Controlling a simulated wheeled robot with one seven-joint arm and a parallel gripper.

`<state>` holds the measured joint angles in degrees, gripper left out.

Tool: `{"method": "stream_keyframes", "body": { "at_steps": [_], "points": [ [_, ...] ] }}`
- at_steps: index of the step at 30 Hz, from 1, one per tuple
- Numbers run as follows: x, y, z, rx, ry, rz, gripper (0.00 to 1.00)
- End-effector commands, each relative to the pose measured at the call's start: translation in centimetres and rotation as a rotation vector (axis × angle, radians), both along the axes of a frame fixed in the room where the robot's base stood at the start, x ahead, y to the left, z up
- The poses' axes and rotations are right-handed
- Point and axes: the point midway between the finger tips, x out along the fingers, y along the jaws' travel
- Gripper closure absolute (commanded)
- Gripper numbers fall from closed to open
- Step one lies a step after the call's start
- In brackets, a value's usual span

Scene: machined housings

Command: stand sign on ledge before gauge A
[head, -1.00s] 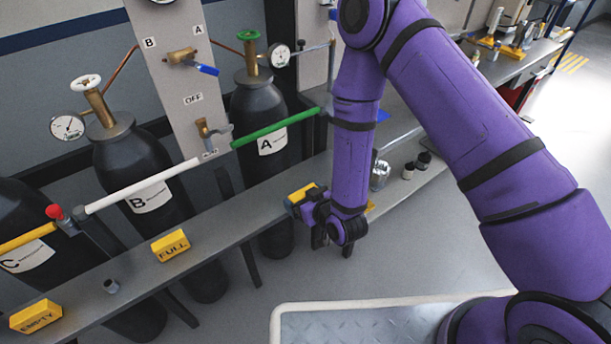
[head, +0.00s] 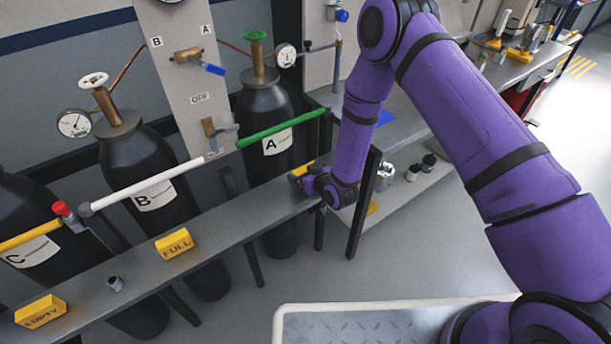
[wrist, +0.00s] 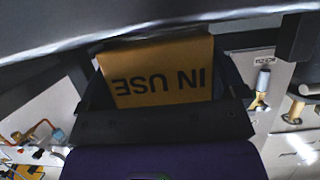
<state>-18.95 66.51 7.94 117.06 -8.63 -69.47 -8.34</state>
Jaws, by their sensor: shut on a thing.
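My gripper (wrist: 165,100) is shut on the yellow IN USE sign (wrist: 160,88), whose lettering appears upside down in the wrist view. In the head view my gripper (head: 328,190) is at the right part of the grey ledge (head: 220,217), in front of cylinder A. A small part of the sign (head: 303,168) shows beside it; the rest is hidden. I cannot tell whether the sign touches the ledge. Gauge A (head: 286,55) is the round white dial above and behind, beside the green-handled cylinder A (head: 266,110).
A green bar (head: 283,130) crosses cylinder A above the ledge. A dark post (head: 364,203) stands right of my gripper.

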Motion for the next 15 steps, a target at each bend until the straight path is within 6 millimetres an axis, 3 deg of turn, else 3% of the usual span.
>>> {"method": "stream_keyframes", "body": {
  "at_steps": [3,13,14,15],
  "points": [
    [-0.01,-0.01,-0.92,0.001,-0.001,0.0,0.34],
    [-0.03,-0.01,-1.18,0.001,-0.001,0.0,0.34],
    [-0.03,0.01,-1.22,0.001,-0.001,0.0,0.08],
    [-0.02,0.01,-1.18,0.001,-0.001,0.0,0.0]
  ]
}}
